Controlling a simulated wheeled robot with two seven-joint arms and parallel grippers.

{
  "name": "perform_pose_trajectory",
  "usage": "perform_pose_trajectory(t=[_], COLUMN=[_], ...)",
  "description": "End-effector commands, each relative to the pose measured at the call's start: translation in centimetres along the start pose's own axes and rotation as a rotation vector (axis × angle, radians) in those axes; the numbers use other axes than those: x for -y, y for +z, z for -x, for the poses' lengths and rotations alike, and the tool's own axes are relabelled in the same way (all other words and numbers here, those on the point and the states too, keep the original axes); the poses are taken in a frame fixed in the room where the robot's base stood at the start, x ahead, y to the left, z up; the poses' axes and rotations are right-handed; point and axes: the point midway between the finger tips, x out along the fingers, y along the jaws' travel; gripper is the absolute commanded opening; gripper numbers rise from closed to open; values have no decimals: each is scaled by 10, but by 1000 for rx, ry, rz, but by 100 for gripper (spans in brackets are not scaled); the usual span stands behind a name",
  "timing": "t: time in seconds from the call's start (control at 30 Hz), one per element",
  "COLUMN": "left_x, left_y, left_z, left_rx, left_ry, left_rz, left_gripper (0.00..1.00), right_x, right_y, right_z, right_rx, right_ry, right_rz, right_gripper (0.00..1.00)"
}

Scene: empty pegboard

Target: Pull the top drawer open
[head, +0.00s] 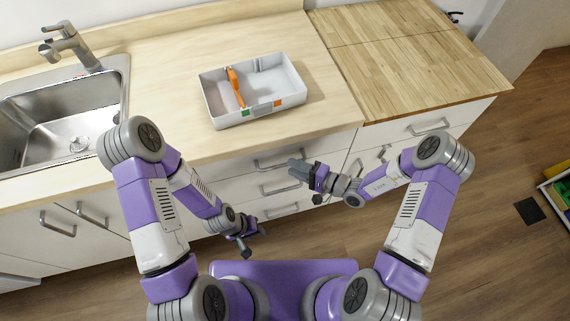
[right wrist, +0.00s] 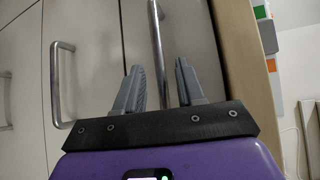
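The top drawer (head: 240,165) is in the stack of white drawers under the wooden counter, and its front looks flush. Its metal bar handle (head: 279,159) also shows in the right wrist view (right wrist: 156,40), running between the two grey fingers. My right gripper (head: 297,168) is at the right end of this handle; in its wrist view the fingers (right wrist: 160,82) stand apart, one on each side of the bar. I cannot tell how deep the bar sits between them. My left gripper (head: 247,248) hangs low, away from the drawers; its fingers are too small to judge.
Lower drawer handles (head: 279,187) sit beneath; one shows in the right wrist view (right wrist: 57,85). A white box (head: 233,120) with an orange object (head: 236,86) stands on the counter (head: 330,110). A sink (head: 70,110) is at left. The floor before the drawers is clear.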

Motion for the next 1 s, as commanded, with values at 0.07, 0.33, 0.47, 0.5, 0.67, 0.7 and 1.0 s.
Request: perform_pose_trajectory(t=[0.07,0.33,0.47,0.5,0.67,0.7,1.0], left_x=[1,2,2,2,2,2,2], left_y=[0,0,0,0,0,0,0], left_z=[-2,-5,-5,-5,-5,-5,-5], left_rx=[0,0,0,0,0,0,0], left_ry=[0,0,0,0,0,0,0], left_rz=[0,0,0,0,0,0,0], left_gripper=[38,38,38,38,38,38,38], right_x=[-1,-1,0,0,0,0,0], right_y=[1,1,1,1,1,1,1], right_z=[-14,-41,-43,-43,-43,-43,-43], right_rx=[4,3,2,2,2,2,2], right_ry=[-2,0,1,1,1,1,1], right_rz=[0,-1,-2,-2,-2,-2,-2], right_gripper=[38,38,38,38,32,26,0])
